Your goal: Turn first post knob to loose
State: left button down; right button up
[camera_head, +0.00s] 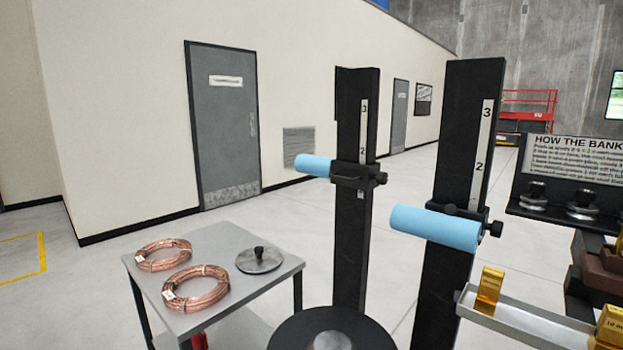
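Two upright black posts stand in the middle of the head view: a farther post (348,240) and a nearer post (466,100). Each has a white scale strip marked 2 and 3. Each carries a sliding clamp with a light blue cylinder pointing left. The farther blue cylinder (313,165) has a small black knob (381,178) at its right. The nearer blue cylinder (434,227) has a black knob (495,229) at its right. Which way the knobs are turned cannot be seen. Neither gripper is in view.
A grey table (215,315) at lower left holds two copper coils (164,254) (196,287) and a knobbed disc (260,259). A black round plate (280,338) is at bottom centre. Gold blocks (489,290) sit on a tray at right. A sign (570,160) stands behind.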

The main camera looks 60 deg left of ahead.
aim_at(382, 178)
jog(key=u, duration=1.75)
